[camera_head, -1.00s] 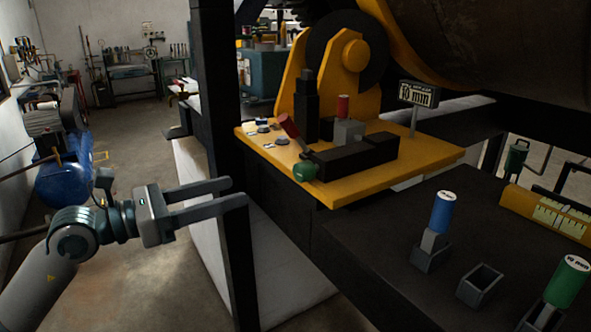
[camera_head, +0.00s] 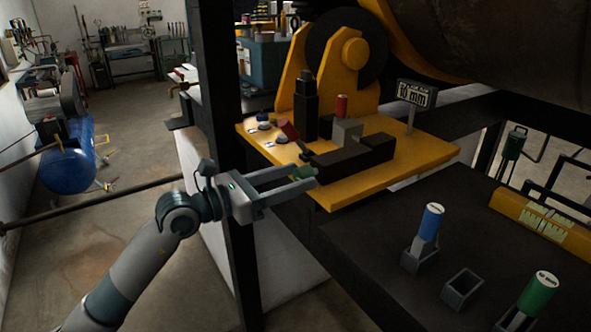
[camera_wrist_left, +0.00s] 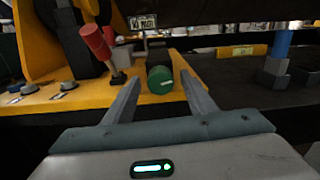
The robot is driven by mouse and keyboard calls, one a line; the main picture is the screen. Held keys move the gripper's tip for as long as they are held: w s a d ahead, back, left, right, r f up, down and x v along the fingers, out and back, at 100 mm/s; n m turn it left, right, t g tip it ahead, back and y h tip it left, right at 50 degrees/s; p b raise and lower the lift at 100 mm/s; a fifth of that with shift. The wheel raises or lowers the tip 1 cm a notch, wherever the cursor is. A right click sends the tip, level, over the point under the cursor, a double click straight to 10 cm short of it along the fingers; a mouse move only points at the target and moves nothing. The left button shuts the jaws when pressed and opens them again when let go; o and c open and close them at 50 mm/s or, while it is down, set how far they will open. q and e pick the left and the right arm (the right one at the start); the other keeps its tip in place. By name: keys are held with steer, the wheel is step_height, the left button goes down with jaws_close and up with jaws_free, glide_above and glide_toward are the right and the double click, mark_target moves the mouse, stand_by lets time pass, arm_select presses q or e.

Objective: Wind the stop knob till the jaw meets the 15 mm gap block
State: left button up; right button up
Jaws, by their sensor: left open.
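The stop knob is a green cylinder (camera_head: 304,172) on the near end of a dark vise-like slide (camera_head: 352,157) on the yellow plate. It also shows end-on in the left wrist view (camera_wrist_left: 159,80). My left gripper (camera_head: 300,177) is open with its fingertips at the knob, one on either side. In the wrist view a gap shows between each finger and the knob. A grey block with a red handle (camera_head: 342,106) stands at the slide; I cannot read its size or tell whether the jaw touches it. My right gripper is not in view.
A red-handled lever (camera_head: 288,131) leans close to the knob. A sign (camera_head: 416,93) seems to read 10 mm. Blue-handled (camera_head: 432,222) and green-handled (camera_head: 538,293) blocks stand in holders beside an empty holder (camera_head: 461,288). A dark post (camera_head: 226,160) stands behind my left gripper.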

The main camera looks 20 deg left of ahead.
arm_select(q)
steer(key=shift+w+d, duration=0.3)
steer(key=shift+w, duration=0.05)
steer(key=c, duration=1)
steer(key=shift+n+p, duration=0.4)
steer(key=shift+n, duration=0.2)
steer(key=shift+c, duration=0.2)
steer(key=o, duration=1)
steer(key=shift+o, duration=0.2)
steer(key=shift+s+a, duration=0.1)
steer(key=shift+a, duration=0.05)
